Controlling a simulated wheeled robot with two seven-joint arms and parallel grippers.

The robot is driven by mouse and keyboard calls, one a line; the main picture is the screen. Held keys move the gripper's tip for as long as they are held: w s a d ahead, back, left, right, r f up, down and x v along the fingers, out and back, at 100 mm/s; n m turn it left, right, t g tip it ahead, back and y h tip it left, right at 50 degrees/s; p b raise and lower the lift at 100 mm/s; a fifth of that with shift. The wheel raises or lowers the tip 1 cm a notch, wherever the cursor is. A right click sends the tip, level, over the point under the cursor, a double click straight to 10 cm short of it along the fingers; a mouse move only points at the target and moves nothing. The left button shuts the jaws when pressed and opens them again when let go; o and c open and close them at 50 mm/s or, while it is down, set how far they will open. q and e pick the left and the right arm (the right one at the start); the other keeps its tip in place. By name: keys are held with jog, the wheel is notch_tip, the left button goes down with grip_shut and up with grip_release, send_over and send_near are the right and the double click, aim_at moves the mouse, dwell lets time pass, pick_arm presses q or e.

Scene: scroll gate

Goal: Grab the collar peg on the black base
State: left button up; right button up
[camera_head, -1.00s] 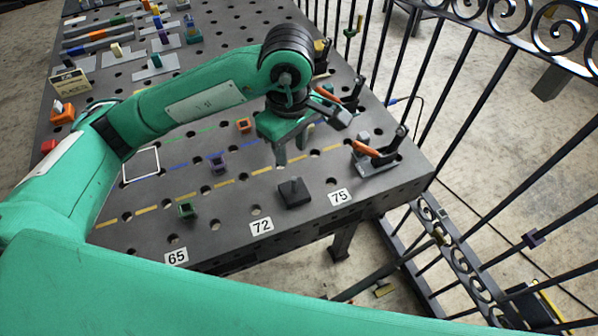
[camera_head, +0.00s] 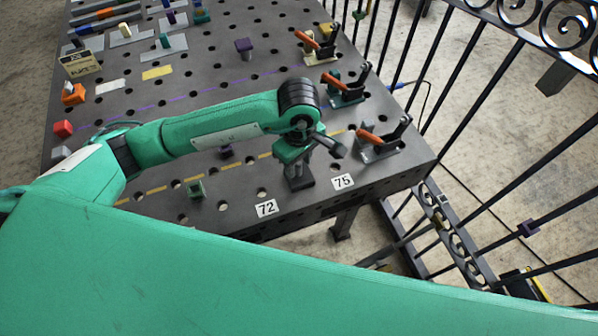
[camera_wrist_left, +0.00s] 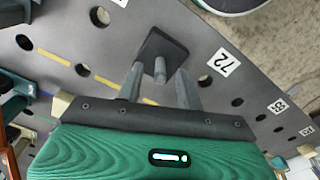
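The black base (camera_wrist_left: 168,45) lies on the grey table in the left wrist view, with a short grey collar peg (camera_wrist_left: 160,68) standing up from it. My left gripper (camera_wrist_left: 160,86) is open. Its two fingers are apart, one on each side of the peg, and I see gaps between them and the peg. In the head view the left gripper (camera_head: 296,170) points down over the black base (camera_head: 302,184), beside the 75 label. The gripper hides the peg there. My right gripper is in neither view.
Toggle clamps with orange handles (camera_head: 370,136) stand along the table's right side, near the black railing (camera_head: 470,90). A green block (camera_head: 196,190) sits left of the base. Labels 72 (camera_head: 266,208) and 75 (camera_head: 343,181) mark the front edge.

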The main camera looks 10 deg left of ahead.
pick_arm(q)
jog(key=shift+f, duration=1)
grip_shut()
jog(key=shift+r, duration=0.1)
dwell(0.6)
